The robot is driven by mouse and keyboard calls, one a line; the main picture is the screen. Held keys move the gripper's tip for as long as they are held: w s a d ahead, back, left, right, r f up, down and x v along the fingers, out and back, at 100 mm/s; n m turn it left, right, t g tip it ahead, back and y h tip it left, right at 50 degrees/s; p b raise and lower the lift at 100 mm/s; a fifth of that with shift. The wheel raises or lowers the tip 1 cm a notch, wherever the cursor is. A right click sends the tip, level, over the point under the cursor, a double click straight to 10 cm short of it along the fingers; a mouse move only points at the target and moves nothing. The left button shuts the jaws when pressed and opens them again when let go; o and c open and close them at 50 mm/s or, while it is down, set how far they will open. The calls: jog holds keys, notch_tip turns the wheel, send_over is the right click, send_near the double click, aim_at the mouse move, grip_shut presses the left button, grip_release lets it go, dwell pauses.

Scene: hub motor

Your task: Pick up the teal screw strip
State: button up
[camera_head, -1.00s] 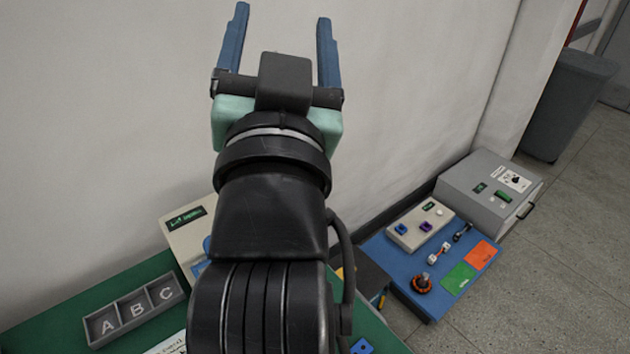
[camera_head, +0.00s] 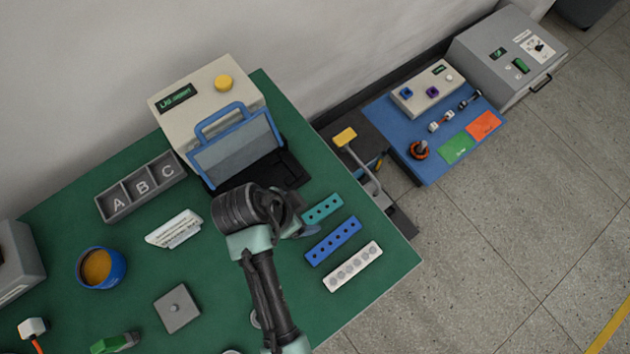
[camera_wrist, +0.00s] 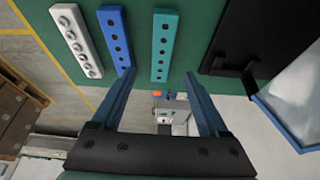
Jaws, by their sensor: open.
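The teal screw strip (camera_head: 323,209) lies on the green table, a flat bar with a row of dark holes, just right of my wrist in the head view. In the wrist view the teal strip (camera_wrist: 164,47) shows beyond my fingertips, lined up with the gap between them. My gripper (camera_wrist: 160,78) is open, with two blue fingers apart and nothing between them. In the head view my gripper is mostly hidden by my arm, close to the teal strip; I cannot tell the exact height.
A blue strip (camera_head: 333,241) and a white strip with round studs (camera_head: 352,266) lie beside the teal one. A beige machine with a blue frame (camera_head: 207,92) stands behind, with a black tray (camera_head: 290,160) at its front. The table's right edge is close.

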aim_at(315, 214)
jog(key=shift+p+x, duration=0.3)
jog(key=shift+x, duration=3.35)
jog(key=shift+w, duration=0.15)
grip_shut()
